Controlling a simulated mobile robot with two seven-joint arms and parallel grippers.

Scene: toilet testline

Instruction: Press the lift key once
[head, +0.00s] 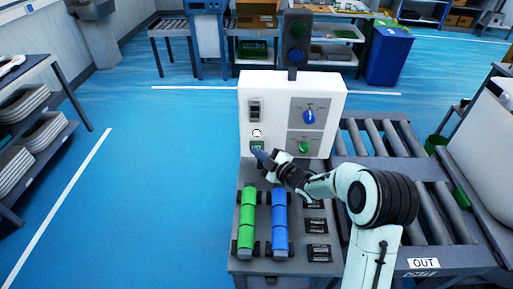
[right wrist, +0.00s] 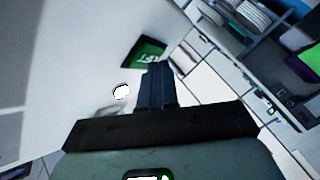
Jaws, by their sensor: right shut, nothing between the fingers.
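The white control panel (head: 270,84) stands upright on the grey bench. A small green square (head: 257,146) with white lettering sits at its lower left; it also shows in the right wrist view (right wrist: 146,52), where the lettering is only partly readable. A small white round spot (head: 256,133) sits just above the green square. My right gripper (head: 260,154) is shut and empty, its fingertips in front of the green square's lower edge. In the right wrist view the shut fingers (right wrist: 158,82) overlap the green square; I cannot tell whether they touch it. My left gripper is out of view.
The panel also carries a black rocker switch (head: 255,110), a blue knob (head: 309,117) and a green knob (head: 304,147). A roller conveyor (head: 376,142) stands to the right.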

